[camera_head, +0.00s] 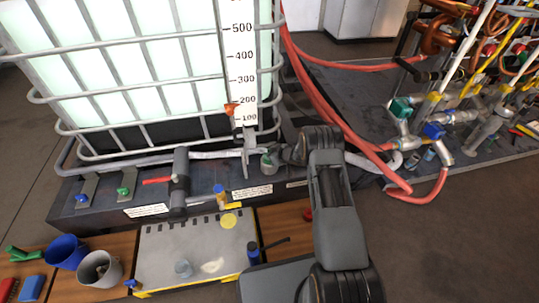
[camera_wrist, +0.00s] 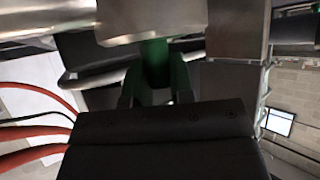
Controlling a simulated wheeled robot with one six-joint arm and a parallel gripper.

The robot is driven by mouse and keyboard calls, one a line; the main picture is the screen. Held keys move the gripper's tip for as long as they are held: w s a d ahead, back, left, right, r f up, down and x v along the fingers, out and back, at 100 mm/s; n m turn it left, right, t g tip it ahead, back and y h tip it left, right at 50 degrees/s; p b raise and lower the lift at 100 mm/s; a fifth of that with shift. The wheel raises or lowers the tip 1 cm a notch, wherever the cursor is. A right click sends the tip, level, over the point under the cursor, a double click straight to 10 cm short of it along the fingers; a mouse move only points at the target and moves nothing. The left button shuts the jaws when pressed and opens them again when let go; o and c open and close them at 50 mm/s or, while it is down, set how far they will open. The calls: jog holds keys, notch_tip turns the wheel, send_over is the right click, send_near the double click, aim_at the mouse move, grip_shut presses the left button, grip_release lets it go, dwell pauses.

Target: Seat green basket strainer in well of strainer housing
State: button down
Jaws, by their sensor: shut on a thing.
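My gripper (camera_head: 283,155) is shut on the green basket strainer. In the head view the strainer (camera_head: 267,166) is a small grey cup with a green top, held at the left of my gripper in front of the tank's lower edge. In the wrist view its green part (camera_wrist: 155,62) sits between my fingers, with a pale metal body (camera_wrist: 150,20) beyond. A dark grey upright fitting (camera_head: 180,182) stands on the skid to the left, apart from the strainer. I cannot tell for sure whether it is the strainer housing, and no open well shows clearly.
A caged white tank (camera_head: 130,60) with a level scale (camera_head: 240,60) stands behind. Red hoses (camera_head: 345,130) run close to my arm on the right. A grey board (camera_head: 195,250), a blue cup (camera_head: 66,252) and a grey cup (camera_head: 100,270) are in front. Open floor lies right.

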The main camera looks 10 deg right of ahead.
jog(key=shift+f+b, duration=0.4)
jog(key=shift+f, duration=0.2)
jog(key=c, duration=0.9)
grip_release()
jog(key=p+v, duration=0.5)
jog(key=v, duration=0.9)
jog(key=shift+p, duration=0.3)
jog(key=shift+a, duration=0.15)
